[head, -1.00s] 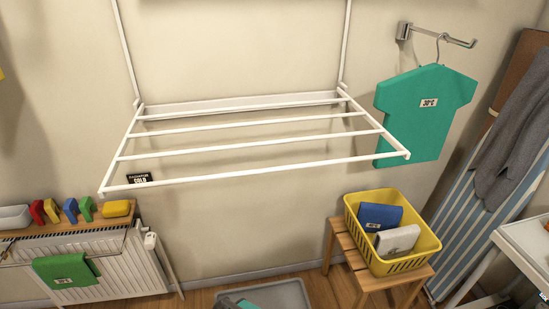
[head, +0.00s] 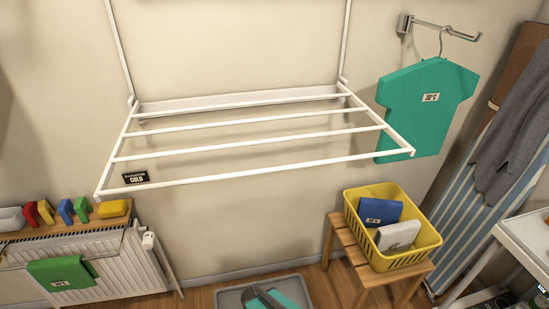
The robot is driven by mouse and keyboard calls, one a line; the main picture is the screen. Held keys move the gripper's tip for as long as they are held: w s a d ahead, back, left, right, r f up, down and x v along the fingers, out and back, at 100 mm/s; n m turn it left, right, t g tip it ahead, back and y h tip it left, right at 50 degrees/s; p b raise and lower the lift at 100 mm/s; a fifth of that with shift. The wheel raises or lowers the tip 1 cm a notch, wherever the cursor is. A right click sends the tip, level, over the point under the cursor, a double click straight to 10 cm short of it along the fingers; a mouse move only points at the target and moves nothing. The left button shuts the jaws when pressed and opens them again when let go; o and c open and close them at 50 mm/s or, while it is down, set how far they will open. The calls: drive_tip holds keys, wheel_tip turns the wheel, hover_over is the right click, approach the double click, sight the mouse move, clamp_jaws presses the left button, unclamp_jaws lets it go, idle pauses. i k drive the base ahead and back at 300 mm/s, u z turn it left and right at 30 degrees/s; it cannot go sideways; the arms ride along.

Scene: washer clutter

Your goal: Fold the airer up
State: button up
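The airer (head: 258,173) is a white wall-mounted frame with several parallel bars. It is folded down and sticks out from the wall nearly level, with its front bar towards me. Its back edge meets a white wall rail (head: 230,101), and two thin uprights run up the wall from its back corners. Its bars hold nothing. My gripper cannot be made out.
A green shirt (head: 418,105) hangs on a wall hook close to the airer's right front corner. Below are a radiator (head: 125,262), a stool (head: 345,245) with a yellow basket (head: 393,262), and a grey floor tray (head: 232,297). An ironing board (head: 462,225) leans at right.

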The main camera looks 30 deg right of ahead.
sight(101, 191)
drive_tip(key=z, duration=0.1)
drive_tip(key=k, duration=1.85)
drive_tip(key=u, duration=0.9)
drive_tip(key=i, duration=0.95)
